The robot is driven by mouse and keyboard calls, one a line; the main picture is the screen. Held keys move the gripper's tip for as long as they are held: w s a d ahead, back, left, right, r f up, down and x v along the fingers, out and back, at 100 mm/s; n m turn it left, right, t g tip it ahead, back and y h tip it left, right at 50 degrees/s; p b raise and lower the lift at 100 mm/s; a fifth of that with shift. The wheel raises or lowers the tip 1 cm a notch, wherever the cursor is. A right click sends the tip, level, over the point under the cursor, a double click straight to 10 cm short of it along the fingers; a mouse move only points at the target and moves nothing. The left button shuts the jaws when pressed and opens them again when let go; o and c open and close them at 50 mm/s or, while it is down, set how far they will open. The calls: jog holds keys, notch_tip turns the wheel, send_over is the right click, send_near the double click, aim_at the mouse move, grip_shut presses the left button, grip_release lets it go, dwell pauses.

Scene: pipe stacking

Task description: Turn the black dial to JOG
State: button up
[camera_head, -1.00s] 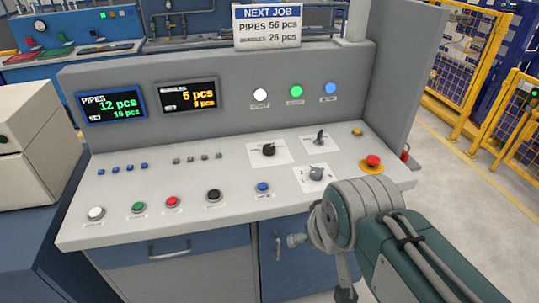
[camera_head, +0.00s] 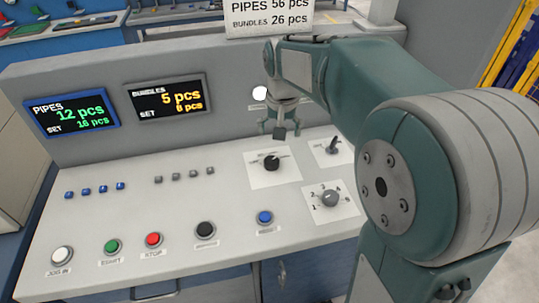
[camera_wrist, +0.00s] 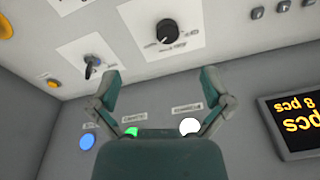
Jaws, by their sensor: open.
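The black dial (camera_head: 271,161) sits on a white label plate on the sloping console top. It also shows in the wrist view (camera_wrist: 168,31), where the plate appears upside down and its print is too small to read. My gripper (camera_head: 279,130) is open and empty, above and just behind the dial in the head view, in front of the upright panel. In the wrist view my two fingers (camera_wrist: 160,86) are spread apart, with the dial beyond their tips and not touched.
A grey numbered dial (camera_head: 330,198) and a small lever switch (camera_head: 333,146) lie right of the black dial. Push buttons, including a blue one (camera_head: 264,217), line the front edge. The upright panel with lamps and displays (camera_head: 168,97) stands behind.

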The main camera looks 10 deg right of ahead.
jog(key=m+g, duration=0.1)
send_over(272, 160)
notch_tip(272, 160, down, 6)
notch_tip(272, 160, down, 11)
jog(key=shift+w+r, duration=0.1)
jog(key=shift+w, duration=0.05)
jog(key=c, duration=1.1)
